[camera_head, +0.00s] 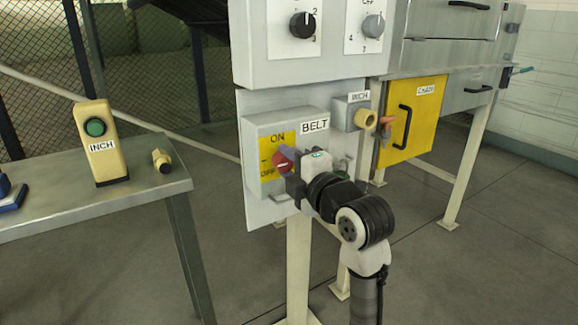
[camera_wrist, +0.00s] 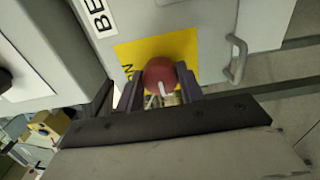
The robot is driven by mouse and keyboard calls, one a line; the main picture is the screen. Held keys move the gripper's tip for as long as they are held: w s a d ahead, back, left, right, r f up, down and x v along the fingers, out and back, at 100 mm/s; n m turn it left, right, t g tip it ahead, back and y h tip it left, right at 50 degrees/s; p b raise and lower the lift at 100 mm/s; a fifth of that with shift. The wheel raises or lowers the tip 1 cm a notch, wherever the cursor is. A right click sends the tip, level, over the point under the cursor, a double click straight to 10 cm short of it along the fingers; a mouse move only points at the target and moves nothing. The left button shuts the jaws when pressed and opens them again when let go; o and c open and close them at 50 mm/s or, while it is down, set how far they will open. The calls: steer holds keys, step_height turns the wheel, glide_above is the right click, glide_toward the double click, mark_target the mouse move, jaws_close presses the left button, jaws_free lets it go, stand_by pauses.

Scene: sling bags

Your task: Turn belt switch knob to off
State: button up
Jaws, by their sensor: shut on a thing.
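The red belt switch knob (camera_head: 282,160) sits on a yellow plate marked ON at the top and OFF at the lower left, on the grey box labelled BELT (camera_head: 262,128). In the wrist view the knob (camera_wrist: 164,80) shows a white pointer line. My gripper (camera_head: 289,171) is at the knob from the right in the head view. In the wrist view my gripper's two dark fingers (camera_wrist: 160,88) stand on either side of the knob and are shut on it. The knob's exact setting is hard to tell, as the fingers partly cover the plate.
A grey panel with two rotary knobs (camera_head: 303,25) hangs above the box. A metal handle (camera_wrist: 236,60) juts out beside the plate. A yellow CHAIN door (camera_head: 420,120) is to the right. A table at left holds an INCH button box (camera_head: 100,143).

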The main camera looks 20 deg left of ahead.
steer(key=o, duration=1)
steer(key=v, duration=1.3)
steer(key=shift+s+d, duration=0.25)
steer(key=shift+s, duration=0.05)
